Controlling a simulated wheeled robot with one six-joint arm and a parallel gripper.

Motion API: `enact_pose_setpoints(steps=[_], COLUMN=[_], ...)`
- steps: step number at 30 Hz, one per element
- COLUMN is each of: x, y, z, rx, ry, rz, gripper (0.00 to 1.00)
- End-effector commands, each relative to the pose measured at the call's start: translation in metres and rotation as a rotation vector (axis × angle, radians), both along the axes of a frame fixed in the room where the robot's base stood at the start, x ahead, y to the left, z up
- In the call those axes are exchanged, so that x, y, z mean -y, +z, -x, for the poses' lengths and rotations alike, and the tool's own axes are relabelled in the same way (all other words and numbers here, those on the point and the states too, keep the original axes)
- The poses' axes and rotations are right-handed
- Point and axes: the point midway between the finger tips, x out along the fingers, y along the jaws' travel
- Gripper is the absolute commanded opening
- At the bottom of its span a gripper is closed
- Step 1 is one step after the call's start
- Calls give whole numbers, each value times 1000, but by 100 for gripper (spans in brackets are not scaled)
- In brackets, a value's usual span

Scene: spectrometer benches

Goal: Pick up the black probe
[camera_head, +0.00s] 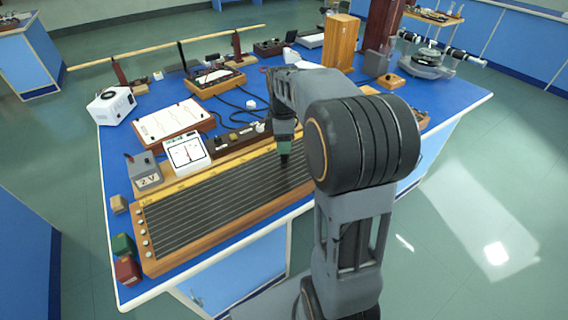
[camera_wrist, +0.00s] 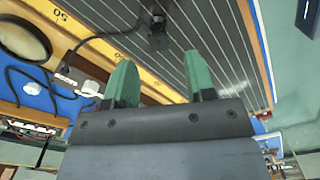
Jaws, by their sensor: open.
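The black probe (camera_wrist: 157,28) shows in the wrist view near the top edge, on the grey lined face of the long wooden-framed board (camera_wrist: 215,35). It lies beyond my fingertips, roughly in line with the gap between them. My gripper (camera_wrist: 160,58) has two green fingers standing apart with nothing between them. In the head view my gripper (camera_head: 284,147) points down over the right part of the board (camera_head: 190,258). A small dark tip shows just below the fingers there; my arm hides the board's right end.
A white meter (camera_head: 186,153), a grey 2 V box (camera_head: 146,172) and a dark box with knobs (camera_head: 238,139) stand behind the board. Green and red blocks (camera_head: 127,270) sit at its left end. Black cables cross the blue bench top (camera_head: 235,98). A tall wooden box (camera_head: 341,42) stands farther back.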

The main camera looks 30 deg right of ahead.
Motion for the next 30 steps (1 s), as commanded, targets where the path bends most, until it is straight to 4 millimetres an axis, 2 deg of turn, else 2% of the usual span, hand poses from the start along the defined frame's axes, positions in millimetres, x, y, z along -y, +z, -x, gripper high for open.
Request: enact_pose_setpoints(steps=[8,18,28,30], x=[0,2,2,2], y=[-17,-58,-62,-62], z=[0,0,0,0], rx=[0,-1,2,2], ry=[-1,-1,-1,-1], rz=[0,0,1,1], gripper=[50,50,50,44])
